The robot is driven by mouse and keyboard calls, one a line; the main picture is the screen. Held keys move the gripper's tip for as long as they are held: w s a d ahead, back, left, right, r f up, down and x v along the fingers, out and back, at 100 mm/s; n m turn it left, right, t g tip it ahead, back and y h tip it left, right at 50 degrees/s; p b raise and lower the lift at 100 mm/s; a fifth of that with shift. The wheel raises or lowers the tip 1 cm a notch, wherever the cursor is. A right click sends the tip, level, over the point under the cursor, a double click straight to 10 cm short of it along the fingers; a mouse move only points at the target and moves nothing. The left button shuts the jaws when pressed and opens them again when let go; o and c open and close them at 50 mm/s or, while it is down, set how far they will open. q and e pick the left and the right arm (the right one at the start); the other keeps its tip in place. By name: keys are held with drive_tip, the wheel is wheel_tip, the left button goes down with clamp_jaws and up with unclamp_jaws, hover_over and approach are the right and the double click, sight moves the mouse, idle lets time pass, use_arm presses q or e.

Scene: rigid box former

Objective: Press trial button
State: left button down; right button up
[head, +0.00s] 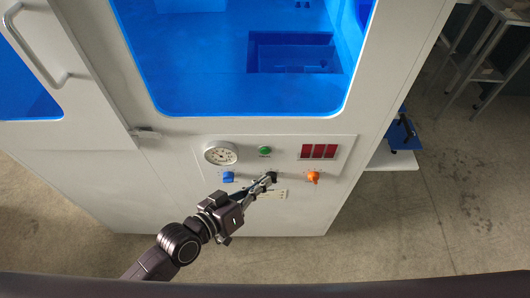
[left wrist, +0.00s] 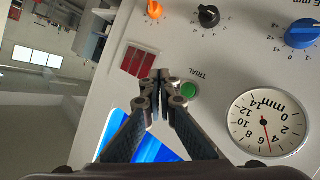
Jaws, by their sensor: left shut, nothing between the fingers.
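The green trial button (head: 264,150) is on the white machine's control panel, between the round gauge and the red display. In the left wrist view the button (left wrist: 189,90) sits beside the printed word TRIAL. My left gripper (head: 269,178) is shut and empty. In the head view its tips appear just below the button, over the black knob. In the left wrist view the shut fingertips (left wrist: 160,76) appear beside the button, between it and the red display, partly over the panel. I cannot tell whether they touch the panel. My right gripper is not in view.
The panel also holds a gauge (head: 221,153), a blue knob (head: 228,177), a black knob (left wrist: 209,16), an orange knob (head: 313,177) and a red display (head: 319,151). A blue-lit window (head: 200,100) is above. A door handle (head: 38,55) projects at upper left.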

sight(265, 151)
use_arm(q)
drive_tip(key=w+b, duration=0.1)
drive_tip(key=w, duration=0.5)
drive_tip(key=shift+w+b, duration=0.15)
drive_tip(key=shift+b, duration=0.2)
idle(1.0)
drive_tip(key=shift+w, duration=0.1)
drive_tip(key=shift+w, duration=0.3)
